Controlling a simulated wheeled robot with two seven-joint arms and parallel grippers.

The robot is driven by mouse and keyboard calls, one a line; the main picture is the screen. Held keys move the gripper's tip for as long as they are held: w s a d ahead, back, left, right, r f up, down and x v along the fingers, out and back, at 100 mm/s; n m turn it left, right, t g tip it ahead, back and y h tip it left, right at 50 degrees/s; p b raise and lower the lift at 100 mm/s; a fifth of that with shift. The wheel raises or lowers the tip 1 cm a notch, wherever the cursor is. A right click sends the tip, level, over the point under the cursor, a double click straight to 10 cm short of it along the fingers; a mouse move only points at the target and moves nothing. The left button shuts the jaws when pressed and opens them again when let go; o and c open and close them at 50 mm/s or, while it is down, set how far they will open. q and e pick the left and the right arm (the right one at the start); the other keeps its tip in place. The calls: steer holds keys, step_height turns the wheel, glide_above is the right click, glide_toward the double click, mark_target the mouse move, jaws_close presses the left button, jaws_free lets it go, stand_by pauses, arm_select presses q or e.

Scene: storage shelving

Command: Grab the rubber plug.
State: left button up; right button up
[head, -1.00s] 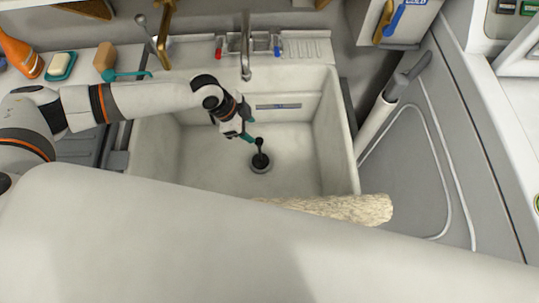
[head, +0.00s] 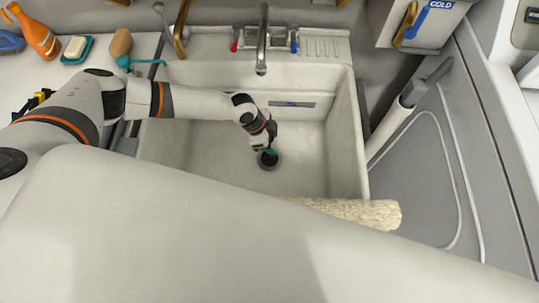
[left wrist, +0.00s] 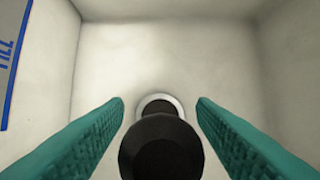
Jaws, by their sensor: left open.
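The black rubber plug (left wrist: 160,150) stands over the drain at the bottom of the white sink (head: 215,165). In the left wrist view its round black top is large and near the camera, with the pale drain ring behind it. My left gripper (left wrist: 160,106) is open, with one teal finger on each side of the plug and a gap on both sides. In the head view, my left gripper (head: 268,150) is down in the sink at the plug and covers most of it. My right gripper is not in view.
The sink walls surround my left gripper. A faucet (head: 263,45) hangs over the back rim. A beige rolled towel (head: 350,213) lies at the front edge. Soap (head: 76,48) and an orange bottle (head: 36,35) are on the left counter.

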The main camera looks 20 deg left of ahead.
arm_select(q)
steer(key=shift+f, duration=0.3)
jaws_close()
steer(key=shift+r, duration=0.2)
